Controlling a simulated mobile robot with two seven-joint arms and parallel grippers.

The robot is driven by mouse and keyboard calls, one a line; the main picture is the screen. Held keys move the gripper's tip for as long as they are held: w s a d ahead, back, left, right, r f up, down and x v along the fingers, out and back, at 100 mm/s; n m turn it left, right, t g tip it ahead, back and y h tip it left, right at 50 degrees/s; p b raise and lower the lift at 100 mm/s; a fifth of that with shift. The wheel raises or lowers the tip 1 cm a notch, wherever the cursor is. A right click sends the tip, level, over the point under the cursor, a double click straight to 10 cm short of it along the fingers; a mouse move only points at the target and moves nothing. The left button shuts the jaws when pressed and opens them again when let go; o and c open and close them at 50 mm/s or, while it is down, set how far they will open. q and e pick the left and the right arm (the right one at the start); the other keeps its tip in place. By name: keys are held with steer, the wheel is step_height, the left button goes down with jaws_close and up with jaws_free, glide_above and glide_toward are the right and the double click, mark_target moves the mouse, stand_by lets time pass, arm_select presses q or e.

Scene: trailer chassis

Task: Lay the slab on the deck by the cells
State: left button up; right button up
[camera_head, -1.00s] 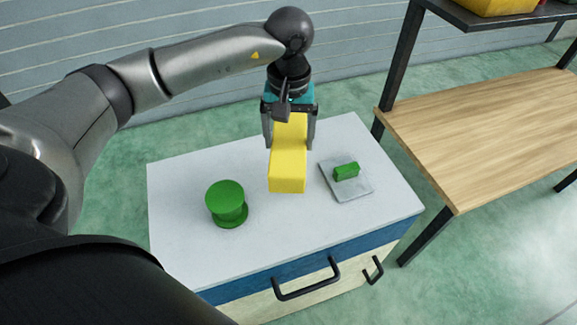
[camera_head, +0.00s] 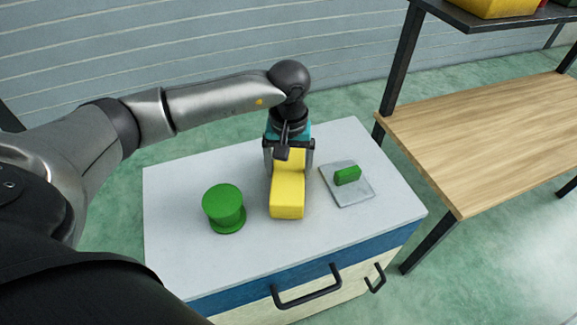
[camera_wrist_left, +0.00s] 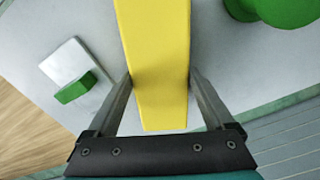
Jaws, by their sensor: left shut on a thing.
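My left gripper (camera_head: 289,166) is shut on a long yellow block (camera_head: 287,196), the only slab-like piece in a gripper. The block points toward the near edge of the white cabinet top (camera_head: 190,258). It is low over that top; I cannot tell whether it touches. In the left wrist view the yellow block (camera_wrist_left: 158,50) runs between the two fingers. To its right in the head view lies a thin grey plate (camera_head: 354,196) with a small green block (camera_head: 347,176) on it. No piece is clearly recognisable as cells. My right gripper is not in view.
A green spool-shaped piece (camera_head: 223,205) stands left of the yellow block. A wooden shelf rack (camera_head: 480,135) stands at the right. The cabinet top's front strip is clear.

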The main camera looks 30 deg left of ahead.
arm_select(q)
steer(key=shift+f, duration=0.1)
steer(key=o, duration=1.2)
steer(key=shift+c, duration=0.2)
